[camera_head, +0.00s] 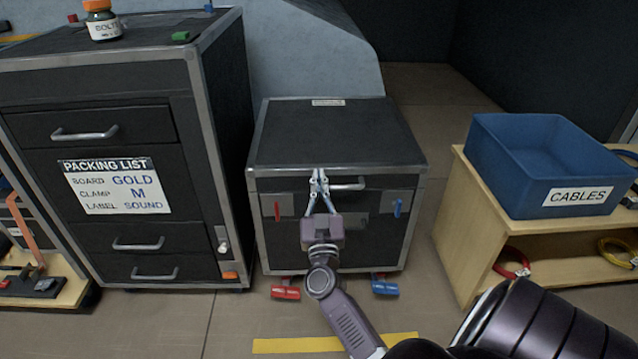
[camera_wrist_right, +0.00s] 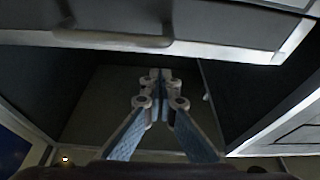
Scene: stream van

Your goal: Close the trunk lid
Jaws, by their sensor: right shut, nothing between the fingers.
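The trunk is a black case with silver edges in the middle of the head view. Its black lid (camera_head: 335,132) looks nearly level, with a grey handle (camera_head: 347,184) at the front. I cannot tell whether the lid is fully down. In the wrist view the lid's front edge and handle (camera_wrist_right: 112,40) cross the top, above a dark space. My right gripper (camera_head: 319,176) is shut and empty, its fingertips at the lid's front edge, just left of the handle. It also shows in the wrist view (camera_wrist_right: 160,78). My left gripper is not in view.
A tall black drawer cabinet (camera_head: 228,110) stands close on the left. A wooden bench (camera_head: 462,205) with a blue cable bin (camera_head: 500,185) stands on the right. Red (camera_head: 286,293) and blue (camera_head: 385,287) pieces are at the trunk's foot. Open floor lies in front.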

